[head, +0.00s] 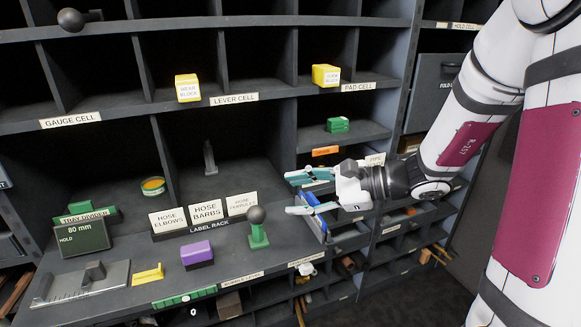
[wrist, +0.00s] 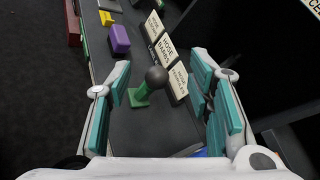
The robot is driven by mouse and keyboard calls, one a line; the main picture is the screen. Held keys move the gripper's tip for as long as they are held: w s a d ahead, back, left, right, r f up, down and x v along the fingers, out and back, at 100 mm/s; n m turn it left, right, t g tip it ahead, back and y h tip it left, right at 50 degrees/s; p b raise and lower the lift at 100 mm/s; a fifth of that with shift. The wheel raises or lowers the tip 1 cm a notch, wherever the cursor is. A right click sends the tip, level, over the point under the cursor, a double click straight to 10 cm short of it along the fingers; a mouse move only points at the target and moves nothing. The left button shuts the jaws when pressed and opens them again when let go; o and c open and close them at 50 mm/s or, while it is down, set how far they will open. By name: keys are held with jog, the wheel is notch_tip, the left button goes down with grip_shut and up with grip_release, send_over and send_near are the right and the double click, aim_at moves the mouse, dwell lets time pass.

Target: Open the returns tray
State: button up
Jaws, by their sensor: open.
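No label that I can read says returns tray, so I cannot tell surely which part it is. A blue-edged part (head: 318,222) shows just under my gripper in the head view, partly hidden by the fingers; a bit of blue (wrist: 201,153) shows low in the wrist view. My gripper (head: 290,194) is open and empty, pointing left over the right end of the shelf ledge. In the wrist view a dark ball knob on a green base (wrist: 139,97) appears between the fingers (wrist: 162,75); in the head view this knob (head: 257,225) stands left of the fingertips, apart from them.
The label rack (head: 205,229) with hose cards stands left of the knob. A purple block (head: 197,254), yellow piece (head: 147,273) and grey fixture (head: 82,284) sit on the ledge. A dark drawer front (head: 433,85) is at right. Lower cells hold small parts.

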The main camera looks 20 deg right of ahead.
jog(key=w+d+f+m+t+h+b, duration=0.2)
jog(key=w+d+f+m+t+h, duration=0.25)
jog(key=d, duration=0.45)
jog(key=w+d+f+m+t+h+b, duration=0.1)
jog(key=d+f+m+t+h, duration=0.15)
jog(key=d+f+m, duration=0.55)
jog(key=w+d+f+m+t+h+b, duration=0.25)
jog(key=d+f+m+h, duration=0.2)
jog(key=d, duration=0.65)
jog(key=w+a+b, duration=0.1)
jog(key=w, duration=1.2)
jog(key=shift+w+r, duration=0.25)
jog(key=shift+r, duration=0.15)
jog(key=shift+y, duration=0.25)
jog(key=shift+c, duration=0.6)
grip_shut()
